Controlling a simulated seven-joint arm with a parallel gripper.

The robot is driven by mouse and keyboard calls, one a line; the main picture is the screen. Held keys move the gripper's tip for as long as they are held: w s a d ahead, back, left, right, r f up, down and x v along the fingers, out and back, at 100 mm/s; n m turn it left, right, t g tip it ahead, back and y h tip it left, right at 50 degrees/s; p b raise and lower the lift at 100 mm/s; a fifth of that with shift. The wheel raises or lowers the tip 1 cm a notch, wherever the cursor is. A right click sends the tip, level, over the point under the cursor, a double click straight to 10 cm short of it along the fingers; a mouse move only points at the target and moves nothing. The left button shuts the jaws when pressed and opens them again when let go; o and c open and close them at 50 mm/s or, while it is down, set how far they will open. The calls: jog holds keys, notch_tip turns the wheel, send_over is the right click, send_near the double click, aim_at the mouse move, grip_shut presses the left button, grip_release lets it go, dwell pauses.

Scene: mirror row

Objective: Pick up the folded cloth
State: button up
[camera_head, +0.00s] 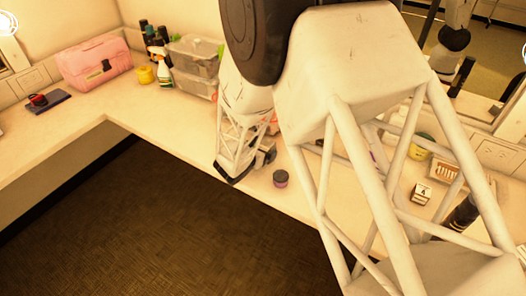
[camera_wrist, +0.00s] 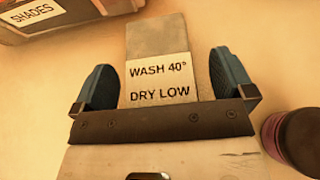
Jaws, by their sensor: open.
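In the wrist view, a flat grey-beige piece (camera_wrist: 160,38) with a pale label reading "WASH 40° DRY LOW" lies on the counter; I take it for the folded cloth. My gripper (camera_wrist: 163,82) is open, with one blue fingertip on each side of the labelled part and a visible gap on both sides. The piece's near end is hidden behind the gripper's dark bar. I cannot tell the height of the fingertips above the counter. In the head view, my gripper (camera_head: 266,157) is over the counter's front part, and I cannot make out the cloth there.
A box labelled "SHADES" (camera_wrist: 38,14) lies beyond the left finger. Clear bins (camera_head: 194,55) and a pink case (camera_head: 95,62) stand farther left.

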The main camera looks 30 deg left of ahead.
jog(key=shift+c, duration=0.3)
jog(key=c, duration=1)
jog(key=shift+r, duration=0.1)
jog(key=shift+r, duration=4.9)
